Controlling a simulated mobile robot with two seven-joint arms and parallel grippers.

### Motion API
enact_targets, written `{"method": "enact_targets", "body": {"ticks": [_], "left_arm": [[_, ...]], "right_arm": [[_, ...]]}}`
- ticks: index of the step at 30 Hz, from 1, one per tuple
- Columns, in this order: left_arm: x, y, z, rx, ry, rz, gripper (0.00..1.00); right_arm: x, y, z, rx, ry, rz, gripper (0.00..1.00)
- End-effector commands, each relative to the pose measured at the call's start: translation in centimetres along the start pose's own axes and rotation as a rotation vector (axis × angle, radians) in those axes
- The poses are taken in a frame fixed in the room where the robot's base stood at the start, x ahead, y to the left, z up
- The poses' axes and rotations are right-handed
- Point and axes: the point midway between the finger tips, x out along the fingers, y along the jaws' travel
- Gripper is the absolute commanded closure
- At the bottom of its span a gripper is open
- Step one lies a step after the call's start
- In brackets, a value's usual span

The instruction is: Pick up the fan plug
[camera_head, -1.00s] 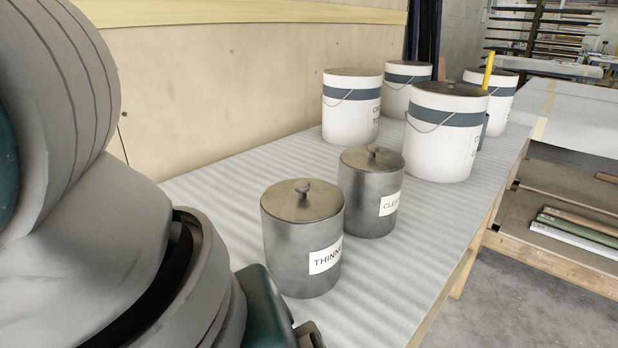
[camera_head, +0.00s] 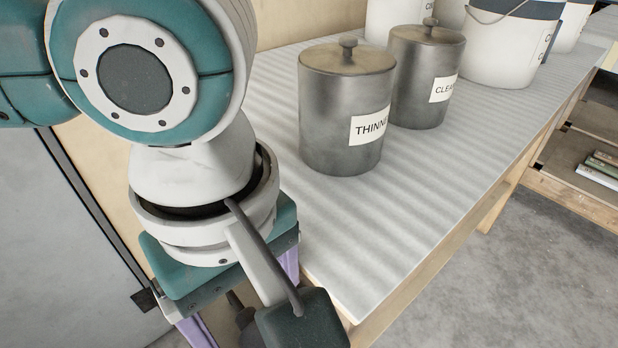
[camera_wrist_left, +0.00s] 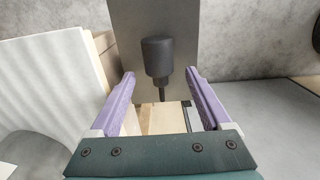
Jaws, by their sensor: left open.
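The fan plug (camera_wrist_left: 157,58) shows in the left wrist view as a dark, rounded cylinder with a thin stem on its near end. It stands out against a grey panel. My left gripper (camera_wrist_left: 159,76) is open, with one purple finger on each side of the plug and visible gaps between. In the head view my left gripper (camera_head: 243,300) points down beside the table's near corner. A dark piece that looks like the plug (camera_head: 241,312) shows partly between its fingers. The wrist hides much of it, and whether anything touches cannot be told. My right gripper is out of view.
The padded table (camera_head: 400,210) lies right of my left arm. It bears a THINNER can (camera_head: 335,120), a second grey can (camera_head: 415,85) and several white buckets (camera_head: 505,50). A wooden shelf (camera_head: 565,185) stands at the right. Its near side has open floor (camera_head: 480,290).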

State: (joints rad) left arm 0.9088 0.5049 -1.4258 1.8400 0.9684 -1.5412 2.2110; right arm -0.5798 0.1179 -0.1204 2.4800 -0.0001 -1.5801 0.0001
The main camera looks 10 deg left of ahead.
Motion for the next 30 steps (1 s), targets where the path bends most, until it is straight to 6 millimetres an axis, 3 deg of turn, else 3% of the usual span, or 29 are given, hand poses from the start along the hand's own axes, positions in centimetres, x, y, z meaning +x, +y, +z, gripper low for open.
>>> {"method": "enact_targets", "body": {"ticks": [3,11,30], "left_arm": [[1.49,0.00,0.00,0.000,0.000,0.000,0.19],[1.64,0.02,0.03,0.001,-0.001,0.001,0.19],[1.61,0.02,0.02,0.001,-0.001,0.001,0.91]], "right_arm": [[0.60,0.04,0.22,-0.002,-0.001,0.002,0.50],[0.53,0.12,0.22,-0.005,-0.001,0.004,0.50],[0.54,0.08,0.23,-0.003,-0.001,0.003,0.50]]}}
